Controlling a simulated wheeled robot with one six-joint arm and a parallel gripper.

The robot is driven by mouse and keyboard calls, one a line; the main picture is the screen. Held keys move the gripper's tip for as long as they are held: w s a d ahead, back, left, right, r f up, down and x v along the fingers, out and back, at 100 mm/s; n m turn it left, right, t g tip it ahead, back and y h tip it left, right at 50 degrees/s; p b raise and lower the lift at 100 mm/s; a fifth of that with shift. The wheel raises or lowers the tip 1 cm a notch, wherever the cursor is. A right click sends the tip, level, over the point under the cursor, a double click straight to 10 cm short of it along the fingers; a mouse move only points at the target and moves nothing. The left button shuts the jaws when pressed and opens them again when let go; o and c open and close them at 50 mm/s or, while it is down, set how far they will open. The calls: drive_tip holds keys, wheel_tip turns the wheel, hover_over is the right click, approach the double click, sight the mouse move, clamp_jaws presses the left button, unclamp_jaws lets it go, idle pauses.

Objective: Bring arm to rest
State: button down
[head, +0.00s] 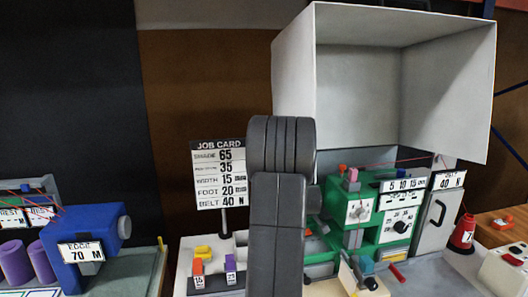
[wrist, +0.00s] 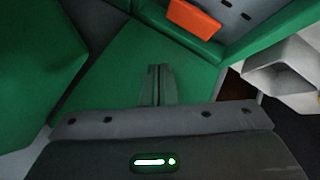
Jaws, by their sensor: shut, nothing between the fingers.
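My gripper (wrist: 160,70) shows in the wrist view with its two narrow fingers together and nothing between them. Green machine surfaces lie around and beyond the fingertips; I cannot tell whether they touch. In the head view my dark arm rises through the middle of the picture, and the gripper itself is hidden. The green machine (head: 356,211) stands just right of my arm, partly covered by it.
A large pale open hood (head: 358,85) hangs over the green machine. A job card (head: 219,175) stands left of my arm. A blue machine (head: 84,245) is at far left, a red cone (head: 463,231) at right. An orange block (wrist: 195,18) is ahead of the gripper.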

drive_tip(key=shift+r, duration=0.5)
drive_tip(key=shift+s, duration=0.1)
